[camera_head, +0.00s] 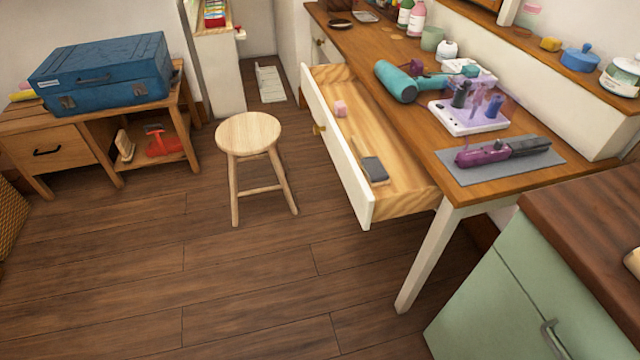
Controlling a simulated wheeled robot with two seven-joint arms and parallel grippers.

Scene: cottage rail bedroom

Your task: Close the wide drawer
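The wide drawer (338,150) is pulled open from under the wooden desk top (480,200). It has a white front with a brass knob (319,129) that faces left toward the stool. Neither of my grippers shows in the head view.
A round wooden stool (248,133) stands on the floor left of the drawer. A green cabinet (500,300) with a brown top is at the lower right. A low bench (75,150) carrying a blue suitcase (105,75) is at the left. The floor at the lower left is clear.

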